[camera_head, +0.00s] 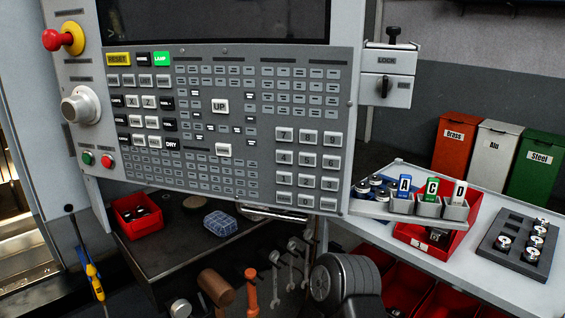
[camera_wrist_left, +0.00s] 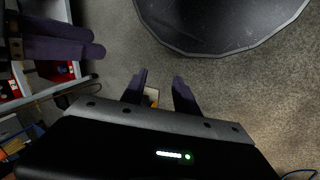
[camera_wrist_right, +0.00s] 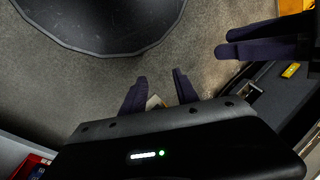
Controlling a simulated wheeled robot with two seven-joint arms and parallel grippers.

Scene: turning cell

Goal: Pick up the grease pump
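I cannot make out a grease pump for certain. Neither gripper shows in the head view. In the left wrist view my left gripper (camera_wrist_left: 160,80) has its fingers apart above the floor. In the right wrist view my right gripper (camera_wrist_right: 159,80) also has its fingers apart above the floor. A small pale patch shows between the finger bases of each; I cannot tell what it is.
A control panel (camera_head: 220,130) fills the upper head view. A wooden mallet (camera_head: 215,287) and wrenches (camera_head: 275,280) hang near the orange tool. A light table (camera_head: 480,283) at right holds a dark tray (camera_head: 512,238).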

